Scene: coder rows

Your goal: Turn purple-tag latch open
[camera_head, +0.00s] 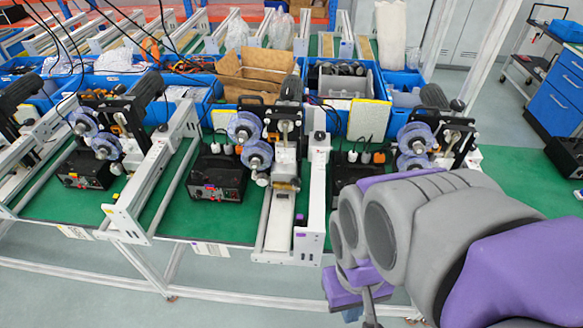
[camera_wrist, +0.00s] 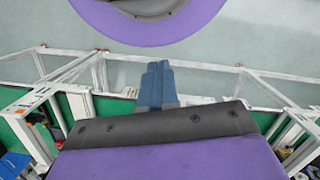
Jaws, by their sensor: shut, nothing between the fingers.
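In the head view a small purple tag (camera_head: 300,219) sits on the front end of a white rail frame (camera_head: 312,190), right of the middle coder machine (camera_head: 285,140). A latch cannot be told apart clearly at this size. My gripper shows in the wrist view (camera_wrist: 155,68) as two blue fingers pressed together, empty. In the head view my arm hangs in front of the table at the right, and the fingers are mostly hidden. The gripper is apart from the tag, to its lower right.
The green-topped table (camera_head: 222,218) carries a row of coder machines with black control boxes (camera_head: 217,178). Blue bins (camera_head: 350,100) and a cardboard box (camera_head: 255,75) stand behind. The floor (camera_head: 70,290) in front is clear. A blue drawer cabinet (camera_head: 555,98) stands at the right.

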